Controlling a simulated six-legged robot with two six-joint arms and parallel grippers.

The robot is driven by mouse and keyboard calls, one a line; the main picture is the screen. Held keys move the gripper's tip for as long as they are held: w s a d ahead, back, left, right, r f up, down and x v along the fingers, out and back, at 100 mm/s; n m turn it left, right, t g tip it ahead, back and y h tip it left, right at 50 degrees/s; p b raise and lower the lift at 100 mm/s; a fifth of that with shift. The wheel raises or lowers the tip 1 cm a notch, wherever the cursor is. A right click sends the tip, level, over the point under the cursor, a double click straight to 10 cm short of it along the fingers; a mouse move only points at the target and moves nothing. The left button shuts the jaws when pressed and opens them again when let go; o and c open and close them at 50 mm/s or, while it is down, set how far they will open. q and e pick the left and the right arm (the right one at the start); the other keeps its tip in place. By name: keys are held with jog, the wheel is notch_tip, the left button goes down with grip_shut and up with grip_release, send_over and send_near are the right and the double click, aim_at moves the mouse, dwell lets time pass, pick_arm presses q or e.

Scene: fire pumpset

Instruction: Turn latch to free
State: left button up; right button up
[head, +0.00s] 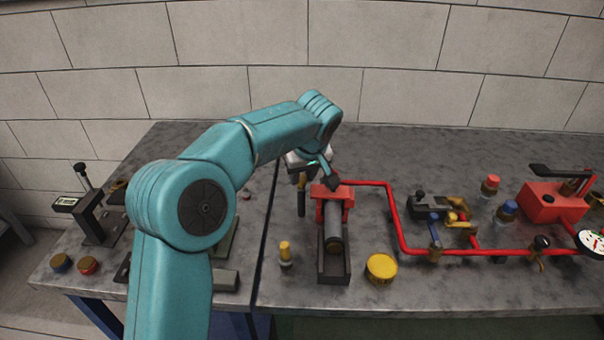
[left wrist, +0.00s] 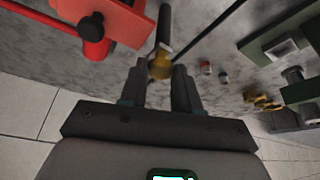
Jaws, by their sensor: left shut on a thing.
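The latch appears to be a small brass piece with a dark handle, standing just left of the red block. Its dark handle (head: 301,200) shows in the head view below my left gripper (head: 302,176). In the left wrist view the brass part (left wrist: 160,67) sits between the fingertips of my left gripper (left wrist: 160,78), with the dark handle reaching up away from it. The gripper is shut on this brass part. The arm partly hides the contact in the head view. My right gripper is not in view.
A red block (head: 333,191) with a grey cylinder in a dark trough (head: 334,265) stands right of the gripper. A red pipe (head: 398,225) runs right to valves and a gauge. A yellow cap (head: 381,267) and a brass-topped peg (head: 285,252) stand in front.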

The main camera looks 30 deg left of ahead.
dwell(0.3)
pick_arm(q)
jog(key=o, duration=1.1)
jog(key=shift+s, duration=0.1)
jog(key=shift+c, duration=0.2)
jog(key=p+v, duration=0.2)
jog(key=v, duration=1.4)
jog(key=shift+r, duration=0.2)
jog(key=shift+d, duration=0.15)
